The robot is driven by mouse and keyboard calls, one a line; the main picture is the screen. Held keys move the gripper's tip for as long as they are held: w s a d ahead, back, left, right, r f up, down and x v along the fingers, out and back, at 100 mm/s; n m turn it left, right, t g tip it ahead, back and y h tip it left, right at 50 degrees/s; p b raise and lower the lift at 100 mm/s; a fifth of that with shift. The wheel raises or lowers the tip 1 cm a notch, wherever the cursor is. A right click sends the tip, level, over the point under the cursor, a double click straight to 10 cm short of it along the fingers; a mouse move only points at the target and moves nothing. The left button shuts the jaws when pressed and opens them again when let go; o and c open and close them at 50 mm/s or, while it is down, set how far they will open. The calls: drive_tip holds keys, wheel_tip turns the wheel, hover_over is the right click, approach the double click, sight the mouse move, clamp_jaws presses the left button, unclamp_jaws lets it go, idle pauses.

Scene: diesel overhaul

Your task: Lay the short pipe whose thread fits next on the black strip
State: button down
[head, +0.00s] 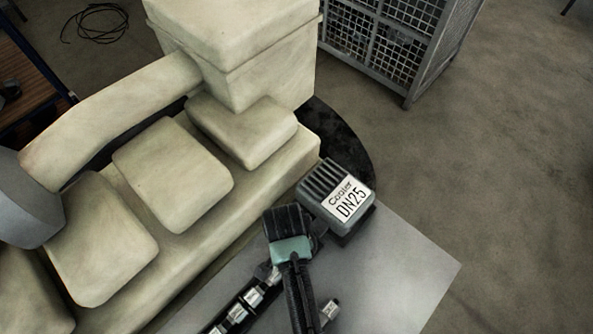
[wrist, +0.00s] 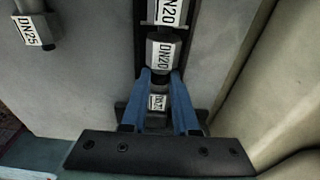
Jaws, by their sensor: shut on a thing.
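My gripper (wrist: 161,76) has blue fingers and is shut on a short pipe (wrist: 157,102) with a white label; its small print looks like DN20 but is hard to read. The held pipe is in line with the row on the black strip (wrist: 140,42); I cannot tell whether it rests on the strip. Beyond it on the strip are a grey fitting marked DN20 (wrist: 160,52) and another part marked DN20 (wrist: 168,12). A loose short pipe marked DN25 (wrist: 34,30) lies on the grey table, left of the strip. In the head view my gripper (head: 272,274) hides the held pipe.
A grey cooler (head: 336,198) marked DN25 stands at the table's far corner, close to my arm. The cream engine (head: 190,190) runs along the strip's left side. Bare grey table (head: 400,270) lies to the right. A mesh cage (head: 390,40) stands behind.

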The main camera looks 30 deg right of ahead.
drive_tip(key=c, duration=0.6)
unclamp_jaws()
drive_tip(key=shift+r, duration=0.1)
wheel_tip(320, 180, up, 13)
drive_tip(key=a, duration=0.1)
drive_tip(key=shift+s+a+b, duration=0.25)
drive_tip(key=shift+s+b, duration=0.05)
drive_tip(key=shift+f, duration=0.2)
